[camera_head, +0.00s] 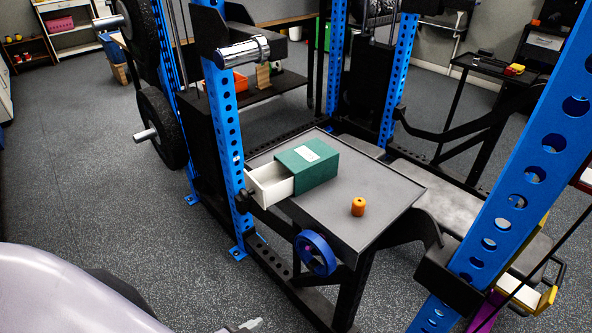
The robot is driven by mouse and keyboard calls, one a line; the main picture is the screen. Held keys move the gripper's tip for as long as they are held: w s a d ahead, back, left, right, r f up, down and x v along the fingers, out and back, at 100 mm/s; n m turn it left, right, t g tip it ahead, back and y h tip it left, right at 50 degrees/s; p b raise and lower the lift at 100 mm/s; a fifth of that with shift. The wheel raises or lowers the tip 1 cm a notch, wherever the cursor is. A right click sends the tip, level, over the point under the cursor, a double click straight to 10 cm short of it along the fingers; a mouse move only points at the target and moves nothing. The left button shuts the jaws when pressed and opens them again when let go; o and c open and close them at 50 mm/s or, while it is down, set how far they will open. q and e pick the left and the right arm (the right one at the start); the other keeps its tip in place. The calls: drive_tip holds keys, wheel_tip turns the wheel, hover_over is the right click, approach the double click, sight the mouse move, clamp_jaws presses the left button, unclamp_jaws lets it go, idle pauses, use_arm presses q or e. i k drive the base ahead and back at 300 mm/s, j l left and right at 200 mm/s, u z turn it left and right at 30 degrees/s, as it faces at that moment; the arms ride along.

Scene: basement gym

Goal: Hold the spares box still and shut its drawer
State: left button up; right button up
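The spares box (316,168) is a green box with a white label on top. It rests on the dark grey tabletop inside the blue rack. Its white drawer (270,184) sticks out of the left end, open and seemingly empty, close to a blue upright. A pale part of my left arm fills the lower left corner. A small grey piece at the bottom edge looks like the tip of my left gripper (242,326), well below and apart from the box; its fingers are mostly cut off. My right gripper is not in view.
A blue perforated upright (226,130) rises near the drawer, and another (510,190) crosses the right. A blue handwheel (315,252) sits below the front edge. Floor at left is clear.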

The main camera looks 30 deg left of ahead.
sight(271, 183)
drive_tip(key=j+z, duration=0.4)
drive_tip(key=j, duration=1.45)
